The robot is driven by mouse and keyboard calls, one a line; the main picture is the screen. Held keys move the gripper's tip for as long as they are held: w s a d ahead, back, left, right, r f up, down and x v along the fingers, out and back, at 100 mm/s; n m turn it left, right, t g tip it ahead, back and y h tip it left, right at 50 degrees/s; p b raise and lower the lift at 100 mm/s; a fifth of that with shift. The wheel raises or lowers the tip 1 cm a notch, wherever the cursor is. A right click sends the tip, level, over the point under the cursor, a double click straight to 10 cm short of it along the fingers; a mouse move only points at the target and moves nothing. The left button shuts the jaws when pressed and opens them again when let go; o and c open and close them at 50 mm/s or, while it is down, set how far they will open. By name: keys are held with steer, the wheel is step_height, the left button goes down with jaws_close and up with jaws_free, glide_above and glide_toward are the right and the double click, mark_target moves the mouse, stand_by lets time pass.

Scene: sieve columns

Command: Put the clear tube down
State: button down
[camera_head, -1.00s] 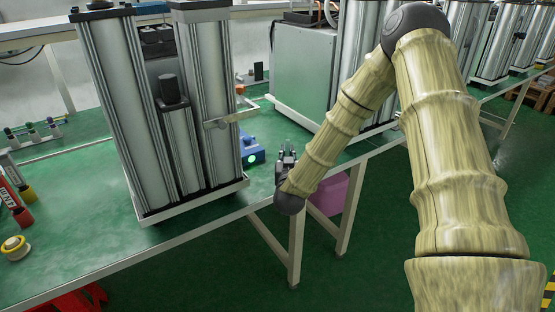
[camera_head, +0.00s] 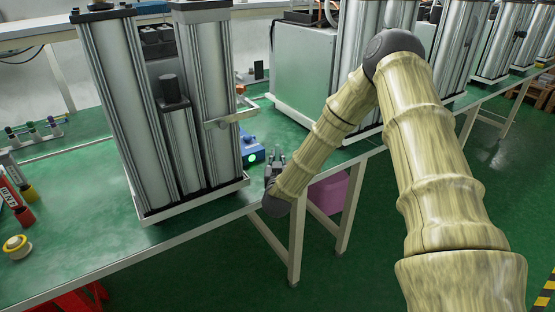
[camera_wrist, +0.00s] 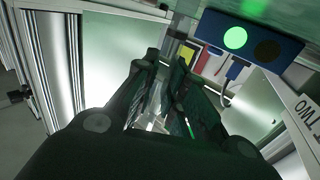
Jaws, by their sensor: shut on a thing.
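My gripper (camera_head: 275,158) is over the green bench near its front edge, just right of the tall metal columns. It also shows in the wrist view (camera_wrist: 168,68), with its two dark fingers close together and shut on the clear tube. The tube is hard to make out; a greyish upright piece (camera_wrist: 173,46) shows at the fingertips, and the fingers hide much of that area. I cannot tell whether the tube touches the bench. A blue box with a lit green button (camera_head: 252,156) stands just behind and left of the gripper; it is at the upper right in the wrist view (camera_wrist: 247,37).
The tall silver columns (camera_head: 100,110) stand on a white base left of the gripper. A grey cabinet (camera_head: 303,70) is behind it. Yellow and red items (camera_head: 16,246) lie at the far left. The bench front left of centre (camera_head: 120,240) is clear.

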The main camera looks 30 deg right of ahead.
steer(key=c, duration=1.5)
jaws_free()
steer(key=shift+f, duration=0.1)
steer(key=shift+a, duration=0.1)
